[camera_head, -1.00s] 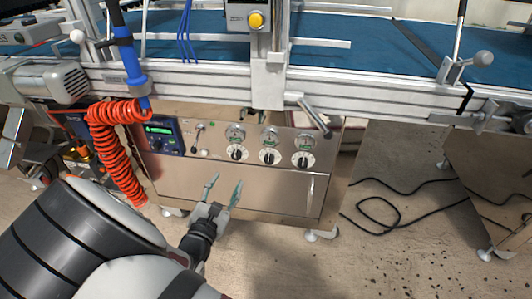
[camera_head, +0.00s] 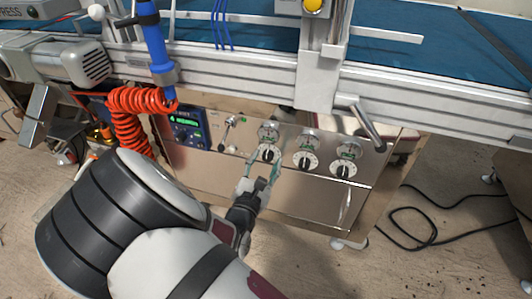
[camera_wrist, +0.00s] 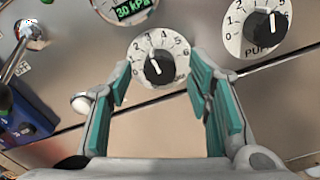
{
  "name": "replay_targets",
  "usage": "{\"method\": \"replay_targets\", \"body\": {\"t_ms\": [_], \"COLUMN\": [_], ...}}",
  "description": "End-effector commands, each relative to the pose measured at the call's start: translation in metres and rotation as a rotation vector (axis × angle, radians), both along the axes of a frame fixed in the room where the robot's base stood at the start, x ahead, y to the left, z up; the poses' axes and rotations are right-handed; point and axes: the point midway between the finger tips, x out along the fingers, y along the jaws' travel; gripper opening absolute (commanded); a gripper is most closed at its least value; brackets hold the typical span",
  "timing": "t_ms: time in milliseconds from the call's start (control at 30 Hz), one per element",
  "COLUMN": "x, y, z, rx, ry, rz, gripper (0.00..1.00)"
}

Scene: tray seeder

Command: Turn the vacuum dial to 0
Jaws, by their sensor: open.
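The leftmost dial (camera_head: 268,154) on the steel panel has a black knob on a white numbered face. It also shows in the wrist view (camera_wrist: 158,62), under a display reading 30 kPa (camera_wrist: 133,8). Its lettering at the bottom is hard to read; its knob appears turned up and slightly left, towards the low-middle numbers. My gripper (camera_head: 264,166) is in front of this dial, open, with green-padded fingers. In the wrist view my gripper (camera_wrist: 158,85) has one finger on each side of the dial's lower part, with nothing between them; contact cannot be told.
A middle dial (camera_head: 307,161), partly lettered "PU" in the wrist view (camera_wrist: 257,29), and a right dial (camera_head: 343,169) sit to the right. A toggle lever (camera_head: 229,128) and blue controller (camera_head: 187,128) are left. The conveyor's aluminium rail (camera_head: 250,78) runs above.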

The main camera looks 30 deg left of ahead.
Motion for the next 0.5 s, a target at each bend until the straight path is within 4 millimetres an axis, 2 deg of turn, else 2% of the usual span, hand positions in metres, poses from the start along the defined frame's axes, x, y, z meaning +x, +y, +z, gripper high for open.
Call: {"method": "replay_targets", "body": {"t_ms": [400, 433, 500], "x": [0.0022, 0.0022, 0.0022], "y": [-0.0017, -0.0017, -0.0017], "z": [0.0000, 0.0000, 0.0000], "rx": [0.001, 0.001, 0.001], "ry": [0.001, 0.001, 0.001], "rz": [0.004, 0.004, 0.004], "gripper": [0.46, 0.44, 0.28]}}
